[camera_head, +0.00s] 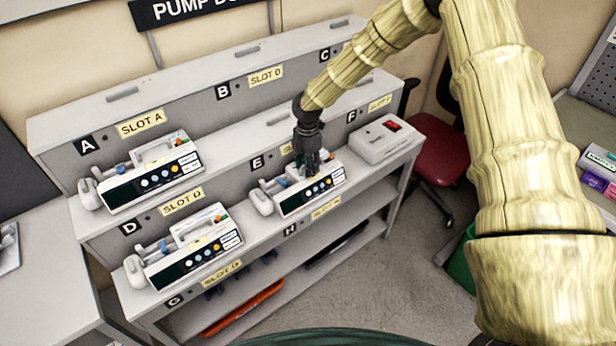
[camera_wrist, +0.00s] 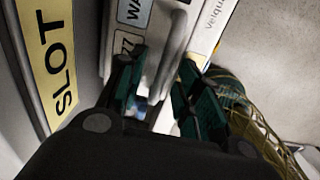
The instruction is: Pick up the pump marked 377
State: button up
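A white pump (camera_head: 318,190) with a dark front panel and coloured buttons stands on the middle shelf below letter E. My gripper (camera_head: 306,163) points down at its top from behind. In the wrist view, my gripper (camera_wrist: 158,88) has its two dark green fingers apart, either side of the pump's pale handle (camera_wrist: 168,55). A gap shows beside the handle, and contact cannot be told. A label (camera_wrist: 127,42) ending in "77" shows beside the left finger, its first part hidden. Two similar pumps stand at the left, one upper (camera_head: 150,178) and one lower (camera_head: 195,255); their numbers are unreadable.
The stepped grey rack (camera_head: 225,135) has lettered slots with yellow slot labels. A white box with a red display (camera_head: 382,140) stands right of the gripped-over pump. A red chair (camera_head: 440,150) is beyond the rack's right end. An orange item (camera_head: 240,308) lies on the bottom shelf.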

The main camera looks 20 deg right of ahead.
jog(key=shift+f, duration=0.25)
grip_shut()
jog(key=shift+w+r, duration=0.1)
jog(key=shift+r, duration=0.15)
dwell(0.3)
